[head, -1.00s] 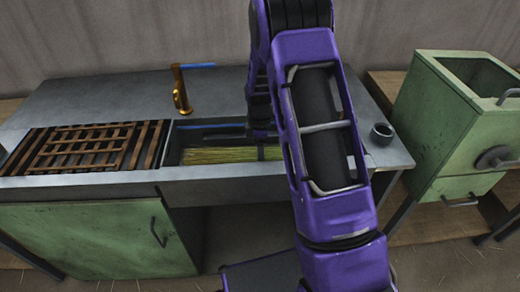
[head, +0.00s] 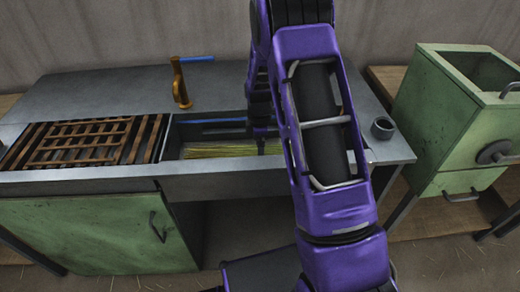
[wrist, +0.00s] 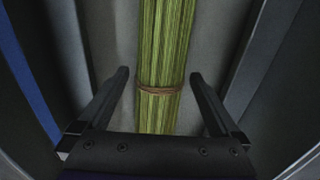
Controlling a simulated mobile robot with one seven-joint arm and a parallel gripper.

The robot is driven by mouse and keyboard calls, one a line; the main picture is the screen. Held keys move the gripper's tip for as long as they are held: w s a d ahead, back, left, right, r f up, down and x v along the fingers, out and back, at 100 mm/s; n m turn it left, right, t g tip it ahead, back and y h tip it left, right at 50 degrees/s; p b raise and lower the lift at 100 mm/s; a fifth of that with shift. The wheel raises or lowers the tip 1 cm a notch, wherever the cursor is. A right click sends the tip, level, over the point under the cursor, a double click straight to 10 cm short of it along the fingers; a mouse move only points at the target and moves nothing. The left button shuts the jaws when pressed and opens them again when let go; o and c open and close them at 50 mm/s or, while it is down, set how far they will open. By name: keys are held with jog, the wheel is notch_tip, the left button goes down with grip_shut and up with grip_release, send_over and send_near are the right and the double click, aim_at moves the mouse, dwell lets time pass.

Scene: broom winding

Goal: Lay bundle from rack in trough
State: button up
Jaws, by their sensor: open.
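The bundle of green-yellow stalks (head: 222,151) lies in the metal trough (head: 185,184) set into the grey bench. In the wrist view the bundle (wrist: 162,50) runs away from me along the trough, with a brown tie (wrist: 160,89) around it. My gripper (wrist: 158,76) is open, one finger on each side of the bundle near the tie, with gaps between fingers and stalks. In the head view my arm hides the right part of the trough and most of my gripper (head: 262,130). The wooden slatted rack (head: 80,141) at the left of the bench shows no bundle on it.
A brass tap (head: 180,84) with a blue handle stands behind the trough. A small grey cup (head: 382,128) sits at the bench's right end. A green cabinet with a crank (head: 455,125) stands to the right.

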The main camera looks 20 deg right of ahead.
notch_tip(320, 180, up, 17)
jog(key=p, duration=0.2)
jog(key=shift+r+p, duration=0.2)
jog(key=shift+p, duration=0.2)
